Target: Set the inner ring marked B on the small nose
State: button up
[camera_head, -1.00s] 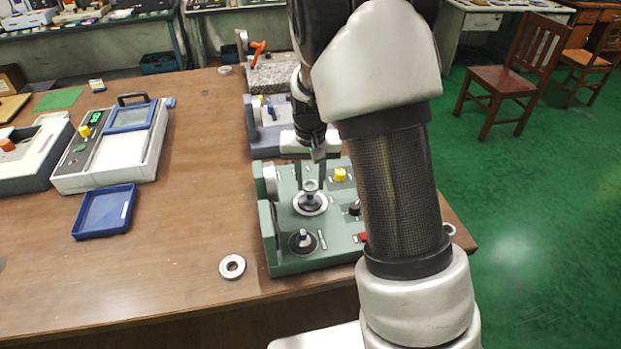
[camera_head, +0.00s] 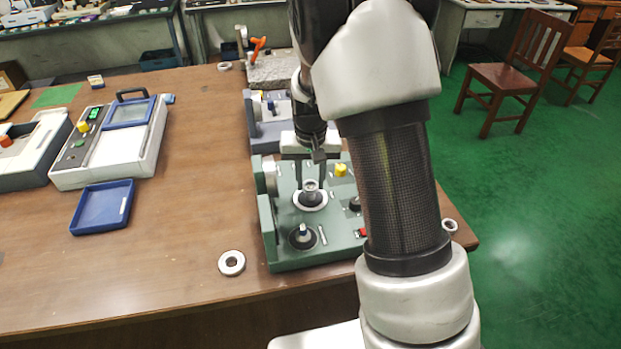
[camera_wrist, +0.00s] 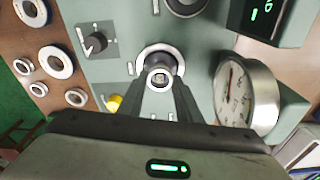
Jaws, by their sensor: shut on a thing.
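My gripper (camera_head: 311,184) points down over the green-grey fixture (camera_head: 285,262). It is shut on a small metal ring (camera_head: 311,186), which also shows between the fingertips in the wrist view (camera_wrist: 160,77). Any letter on the ring is too small to read. The ring is at or just above a dark nose (camera_head: 311,197) with a pale collar around its foot; I cannot tell whether it touches. A second nose (camera_head: 302,231), with a light tip and black base, stands nearer the front of the fixture, clear of my gripper.
A loose ring (camera_head: 232,262) lies on the table left of the fixture. Several rings (camera_wrist: 57,62) lie beside it in the wrist view. A dial gauge (camera_wrist: 245,95), yellow knob (camera_head: 341,169) and black knob (camera_wrist: 95,43) stand close by. A blue tray (camera_head: 103,207) lies further left.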

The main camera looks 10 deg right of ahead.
jog(key=shift+f+b, duration=0.95)
jog(key=shift+f, duration=0.5)
jog(key=o, duration=1.1)
jog(key=shift+r, duration=0.15)
jog(key=r, duration=0.5)
jog(key=s+r+p, duration=0.1)
jog(key=r, duration=0.5)
jog(key=s+r+p, duration=0.1)
jog(key=r, duration=0.5)
jog(key=shift+a, duration=0.25)
